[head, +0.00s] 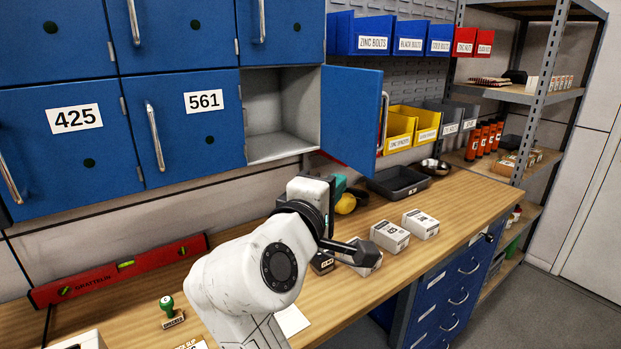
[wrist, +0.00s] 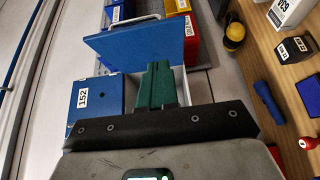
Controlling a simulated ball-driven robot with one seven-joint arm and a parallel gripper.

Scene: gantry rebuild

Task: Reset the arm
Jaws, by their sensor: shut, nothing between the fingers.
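My white arm (head: 275,265) reaches over the wooden workbench in the head view. My gripper (wrist: 155,78) shows its green fingers in the wrist view, closed together with nothing between them. They point toward the open blue locker door (wrist: 140,45). I cannot tell whether they touch the door. In the head view the same door (head: 352,120) hangs open beside an empty locker compartment (head: 280,115). The gripper is mostly hidden behind my wrist there.
Blue lockers (head: 75,145) hang above the bench (head: 360,305). A dark tray (head: 398,182), white boxes (head: 390,236) and a red level (head: 120,270) lie on it. Yellow bins (head: 400,128) hang behind the door. A metal shelf (head: 530,90) stands at the right.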

